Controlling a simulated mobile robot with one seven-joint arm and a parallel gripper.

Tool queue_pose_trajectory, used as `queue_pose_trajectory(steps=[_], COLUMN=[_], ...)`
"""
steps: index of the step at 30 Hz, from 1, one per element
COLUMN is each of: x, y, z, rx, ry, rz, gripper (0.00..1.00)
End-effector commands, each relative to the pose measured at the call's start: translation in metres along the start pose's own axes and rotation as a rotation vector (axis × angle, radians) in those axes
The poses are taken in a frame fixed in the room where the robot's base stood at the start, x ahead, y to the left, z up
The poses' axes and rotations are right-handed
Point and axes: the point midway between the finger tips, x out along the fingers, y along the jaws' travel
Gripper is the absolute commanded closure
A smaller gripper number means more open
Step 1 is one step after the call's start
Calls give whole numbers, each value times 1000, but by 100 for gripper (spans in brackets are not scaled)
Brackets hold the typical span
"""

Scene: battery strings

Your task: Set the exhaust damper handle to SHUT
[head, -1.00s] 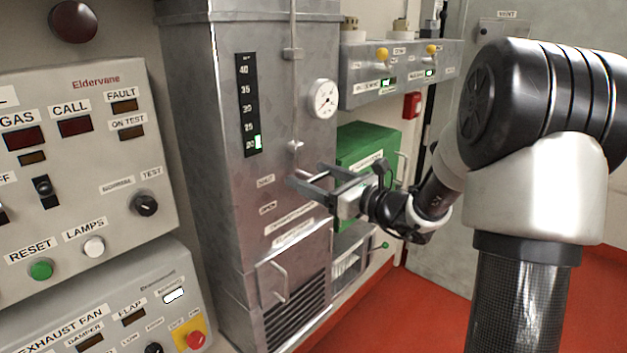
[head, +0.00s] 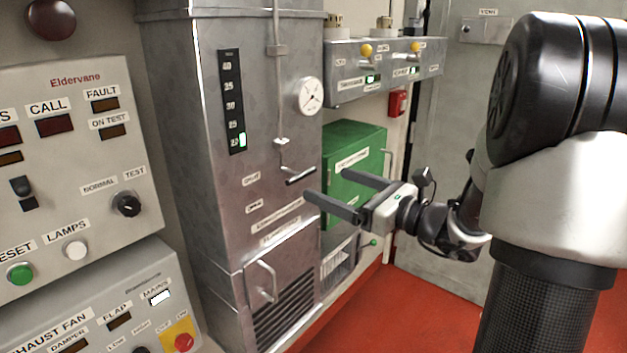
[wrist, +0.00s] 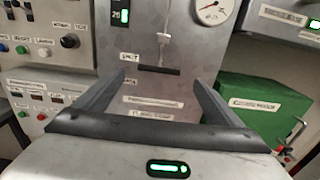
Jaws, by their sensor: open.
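The exhaust damper handle (head: 300,175) is a dark grip on a thin metal link, on the front of the grey metal duct (head: 205,120). A rod (head: 276,90) runs down to it. The SHUT label (head: 251,180) is left of the grip, with the OPEN label (head: 254,206) below that. In the wrist view the dark grip (wrist: 158,70) lies level, slightly lower than the SHUT label (wrist: 129,57). My gripper (head: 330,184) is open and empty, its fingers pointing at the duct. In the wrist view the grip appears between the fingertips (wrist: 158,80), beyond them, with a visible gap.
Control panels (head: 75,170) stand at the left. A round gauge (head: 311,96) is above the handle, and a pull handle (head: 262,282) and louvres are below. A green box (head: 352,150) is right of the duct. Red floor (head: 400,315) is open at the right.

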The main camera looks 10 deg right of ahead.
Motion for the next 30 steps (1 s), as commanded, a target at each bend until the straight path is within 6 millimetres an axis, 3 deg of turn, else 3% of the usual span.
queue_pose_trajectory(steps=[6,12,30], x=[-47,-68,-69], y=[0,0,3], z=[0,1,0], rx=[1,0,-10], ry=[-1,-1,7], rz=[-4,-1,11], gripper=[11,11,11])
